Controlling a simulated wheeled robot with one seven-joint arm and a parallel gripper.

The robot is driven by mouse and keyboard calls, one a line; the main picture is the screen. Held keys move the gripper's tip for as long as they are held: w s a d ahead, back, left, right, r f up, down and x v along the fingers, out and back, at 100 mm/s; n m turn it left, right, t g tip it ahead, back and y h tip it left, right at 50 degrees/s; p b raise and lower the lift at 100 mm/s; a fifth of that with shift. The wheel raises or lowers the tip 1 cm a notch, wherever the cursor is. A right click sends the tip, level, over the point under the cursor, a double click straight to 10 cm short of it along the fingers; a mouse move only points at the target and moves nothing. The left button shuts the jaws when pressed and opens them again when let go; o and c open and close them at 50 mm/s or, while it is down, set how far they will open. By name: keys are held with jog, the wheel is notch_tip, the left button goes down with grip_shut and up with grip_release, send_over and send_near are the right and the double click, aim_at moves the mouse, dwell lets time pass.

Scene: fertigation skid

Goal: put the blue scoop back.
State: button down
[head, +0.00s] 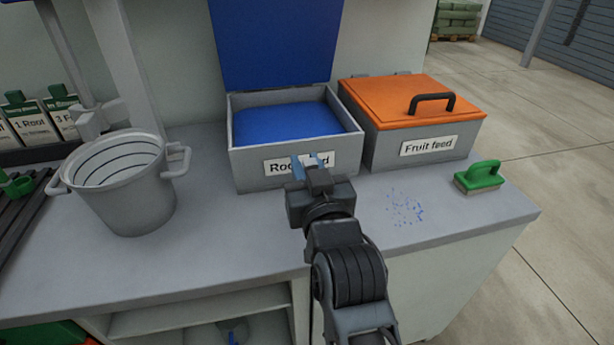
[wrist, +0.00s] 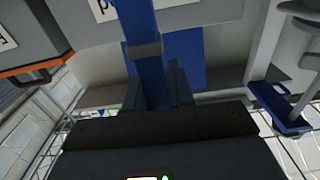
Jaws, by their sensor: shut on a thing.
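My gripper (head: 313,168) is in front of the open Root feed box (head: 250,172) in the head view, overlapping its label. It is shut on the blue scoop (head: 326,158), of which only small blue parts show there. In the wrist view a long blue part of the scoop (wrist: 152,62) runs up from between the dark fingers. The scoop's bowl is not clearly seen. The Root feed box has its blue lid (head: 272,40) raised and holds blue feed (head: 290,122).
The Fruit feed box (head: 385,147) is shut under an orange lid. A green brush (head: 482,175) and spilled blue grains (head: 405,208) lie to the right. A grey bucket (head: 130,205) stands left, near a green scoop (head: 18,185). The counter's front (head: 225,245) is clear.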

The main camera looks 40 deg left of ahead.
jog(key=shift+f, duration=1.1)
jog(key=shift+f, duration=0.2)
jog(key=c, duration=1)
grip_release()
jog(key=shift+r, duration=0.2)
jog(key=shift+s+d, duration=0.1)
jog(key=shift+d, duration=0.05)
jog(key=b+v, duration=0.1)
jog(key=v, duration=1)
jog(key=shift+s+d, duration=0.25)
jog(key=shift+s, duration=0.05)
